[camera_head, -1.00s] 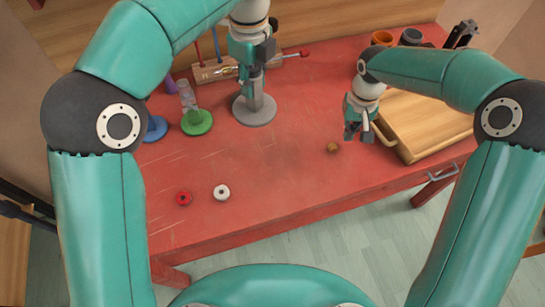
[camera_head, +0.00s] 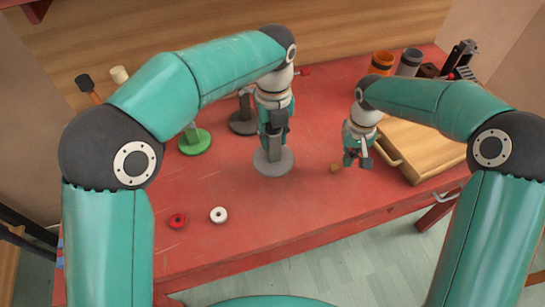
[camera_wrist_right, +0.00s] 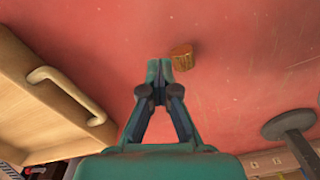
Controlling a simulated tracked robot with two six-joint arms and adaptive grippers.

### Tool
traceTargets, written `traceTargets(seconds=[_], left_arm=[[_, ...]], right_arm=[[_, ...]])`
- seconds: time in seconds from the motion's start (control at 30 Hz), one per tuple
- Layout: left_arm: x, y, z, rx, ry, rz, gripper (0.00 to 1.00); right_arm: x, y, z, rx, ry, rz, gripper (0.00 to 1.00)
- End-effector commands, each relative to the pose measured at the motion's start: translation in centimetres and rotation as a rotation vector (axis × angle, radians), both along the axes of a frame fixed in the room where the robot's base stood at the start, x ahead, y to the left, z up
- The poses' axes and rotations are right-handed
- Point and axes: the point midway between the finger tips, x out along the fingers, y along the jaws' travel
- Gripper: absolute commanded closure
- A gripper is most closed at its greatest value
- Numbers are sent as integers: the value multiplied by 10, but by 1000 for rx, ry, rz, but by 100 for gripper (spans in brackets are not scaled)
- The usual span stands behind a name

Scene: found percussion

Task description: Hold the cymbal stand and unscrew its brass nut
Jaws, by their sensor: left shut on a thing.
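The cymbal stand has a grey round base (camera_head: 273,163) at mid-table. My left gripper (camera_head: 273,138) is shut on its post from above and hides most of it. I cannot tell whether the base touches the table. In the right wrist view a grey disc with a post (camera_wrist_right: 288,122) shows at right. A small brass-brown piece, seemingly the nut (camera_head: 335,168), lies on the red table, apart from the stand. It also shows in the right wrist view (camera_wrist_right: 181,56), just past the fingertips. My right gripper (camera_wrist_right: 159,66) has its fingertips together and empty, beside the nut.
A wooden board with a handle (camera_head: 428,150) is right of my right gripper. A green-based stand (camera_head: 195,142) and a dark round base (camera_head: 242,123) are behind left. Red (camera_head: 177,220) and white (camera_head: 218,214) rings lie front left. The front middle is clear.

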Motion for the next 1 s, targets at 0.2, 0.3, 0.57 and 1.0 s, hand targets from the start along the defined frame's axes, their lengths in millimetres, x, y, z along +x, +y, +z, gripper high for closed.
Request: traceTargets(seconds=[0.2, 0.3, 0.57, 1.0], left_arm=[[0, 0, -28, -1, 0, 2, 100], [0, 0, -34, -1, 0, 2, 100], [0, 0, -67, 1, 0, 0, 100], [0, -1, -75, -1, 0, 0, 66]], right_arm=[[0, 0, 0, 0, 0, -1, 100], [0, 0, -1, 0, 0, -1, 100], [0, -1, 0, 0, 0, -1, 100], [0, -1, -1, 0, 0, -2, 100]])
